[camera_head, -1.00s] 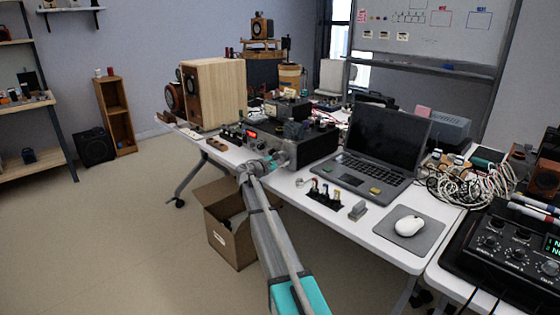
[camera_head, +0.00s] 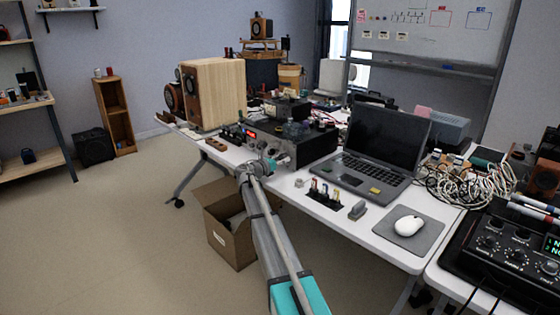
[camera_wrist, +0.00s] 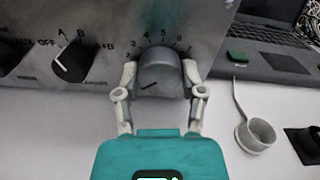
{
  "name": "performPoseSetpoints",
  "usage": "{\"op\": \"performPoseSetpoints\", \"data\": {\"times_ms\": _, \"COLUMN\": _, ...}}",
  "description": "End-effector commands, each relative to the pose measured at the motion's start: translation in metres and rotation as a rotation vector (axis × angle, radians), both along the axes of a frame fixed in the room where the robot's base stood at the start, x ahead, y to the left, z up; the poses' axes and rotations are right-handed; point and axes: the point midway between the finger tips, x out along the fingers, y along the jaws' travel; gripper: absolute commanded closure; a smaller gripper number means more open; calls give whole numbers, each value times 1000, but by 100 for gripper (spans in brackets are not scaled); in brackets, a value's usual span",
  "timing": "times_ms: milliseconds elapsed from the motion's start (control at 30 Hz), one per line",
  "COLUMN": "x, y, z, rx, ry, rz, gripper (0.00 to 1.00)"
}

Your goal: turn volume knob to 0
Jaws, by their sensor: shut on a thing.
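The volume knob (camera_wrist: 160,76) is a grey round knob on the metal front panel of the amplifier (camera_wrist: 195,18). Numbers from 3 to 7 show printed in an arc above it. A short dark line on the knob's face points to the lower left. My gripper (camera_wrist: 160,85) has one finger on each side of the knob and is shut on it.
A black selector knob (camera_wrist: 72,62) marked OFF, A, B and A+B is left of the volume knob. A laptop (camera_head: 378,150) stands right of the amplifier. A small white ring-shaped part (camera_wrist: 256,135) lies on the table. An open cardboard box (camera_head: 238,240) is on the floor below.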

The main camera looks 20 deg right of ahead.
Motion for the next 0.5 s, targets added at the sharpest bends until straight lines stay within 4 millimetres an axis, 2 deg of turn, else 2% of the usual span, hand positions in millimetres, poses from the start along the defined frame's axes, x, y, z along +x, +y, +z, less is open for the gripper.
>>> {"op": "performPoseSetpoints", "data": {"times_ms": 200, "x": -5, "y": -4, "z": -1, "rx": -25, "ry": 84, "rz": -13, "gripper": 95}}
{"op": "performPoseSetpoints", "data": {"times_ms": 500, "x": -5, "y": -4, "z": -1, "rx": -36, "ry": 114, "rz": -12, "gripper": 95}}
